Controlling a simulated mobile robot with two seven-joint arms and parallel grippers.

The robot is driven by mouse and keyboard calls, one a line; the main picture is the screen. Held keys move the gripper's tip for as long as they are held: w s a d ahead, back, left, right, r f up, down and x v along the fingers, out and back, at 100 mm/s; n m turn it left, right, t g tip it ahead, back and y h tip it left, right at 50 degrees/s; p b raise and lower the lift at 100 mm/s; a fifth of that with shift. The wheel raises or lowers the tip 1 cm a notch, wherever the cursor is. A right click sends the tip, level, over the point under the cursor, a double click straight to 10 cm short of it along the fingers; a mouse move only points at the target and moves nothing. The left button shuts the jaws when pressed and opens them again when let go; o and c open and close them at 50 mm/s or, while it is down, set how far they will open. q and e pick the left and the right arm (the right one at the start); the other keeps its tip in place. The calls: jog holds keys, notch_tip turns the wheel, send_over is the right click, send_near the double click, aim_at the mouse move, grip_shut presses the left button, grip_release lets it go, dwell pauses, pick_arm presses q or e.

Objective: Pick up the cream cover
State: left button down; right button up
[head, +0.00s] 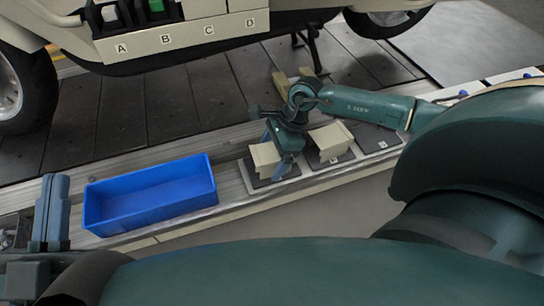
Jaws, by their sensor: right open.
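One cream block-like piece (264,158) sits on a dark pad on the ledge, just right of the blue bin. A second cream piece (331,139) sits on the dark pad to its right. I cannot tell which of them is the cream cover. My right gripper (279,155) is open and points down at the first piece, with one finger in front of its right part. Whether it touches the piece is hard to tell. My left gripper (51,205) is at the far left, beside the bin, fingers upward and close together; no held object shows.
An empty blue bin (150,195) stands on the ledge between my grippers. A further dark pad (376,138) is bare. Another cream piece (292,78) lies behind my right wrist.

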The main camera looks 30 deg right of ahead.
jog(key=c, duration=1.1)
jog(key=shift+r, duration=0.15)
